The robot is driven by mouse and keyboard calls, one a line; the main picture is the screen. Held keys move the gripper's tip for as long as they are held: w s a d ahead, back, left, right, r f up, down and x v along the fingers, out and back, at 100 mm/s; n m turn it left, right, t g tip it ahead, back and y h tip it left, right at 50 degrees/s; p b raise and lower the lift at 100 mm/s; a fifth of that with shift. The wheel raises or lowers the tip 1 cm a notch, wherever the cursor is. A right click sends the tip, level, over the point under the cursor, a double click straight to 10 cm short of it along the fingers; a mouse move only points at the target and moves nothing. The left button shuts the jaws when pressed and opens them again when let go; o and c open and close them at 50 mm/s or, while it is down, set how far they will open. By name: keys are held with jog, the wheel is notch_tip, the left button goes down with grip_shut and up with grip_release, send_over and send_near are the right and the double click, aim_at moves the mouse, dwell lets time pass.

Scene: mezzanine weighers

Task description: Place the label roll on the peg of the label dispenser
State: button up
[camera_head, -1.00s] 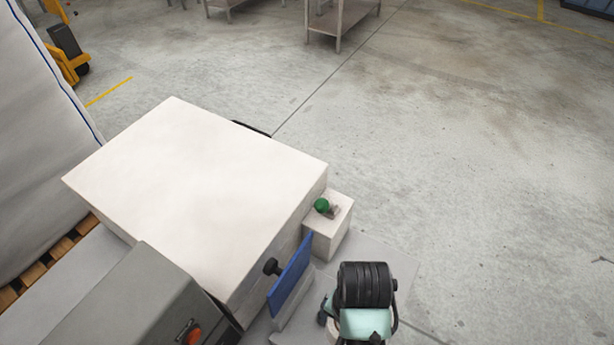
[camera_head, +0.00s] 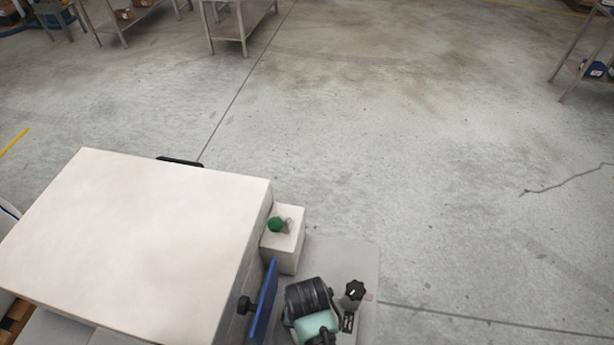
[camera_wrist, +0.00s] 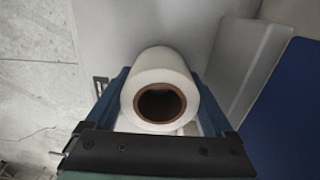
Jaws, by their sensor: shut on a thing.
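The label roll (camera_wrist: 160,72) is white with a brown cardboard core, its open end facing the wrist camera. My gripper (camera_wrist: 162,112) is shut on it, with a blue finger at each side. The head view shows my teal and black arm end at the bottom, but the roll is hidden there. An upright blue panel (camera_head: 264,303) stands just left of my arm, with a black knob (camera_head: 246,305) on its left side. It may belong to the label dispenser; I cannot tell. No peg is clearly visible. A blue surface (camera_wrist: 295,120) also shows right in the wrist view.
A large white box-shaped body (camera_head: 140,240) fills the lower left. A small white box (camera_head: 284,250) with a green button (camera_head: 276,225) stands beside it. A black star knob (camera_head: 355,290) is right of my arm. Open concrete floor lies beyond; metal tables (camera_head: 240,22) stand far back.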

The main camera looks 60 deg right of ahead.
jog(key=shift+f, duration=0.3)
jog(key=shift+f, duration=0.15)
jog(key=o, duration=1.2)
jog(key=shift+o, duration=0.2)
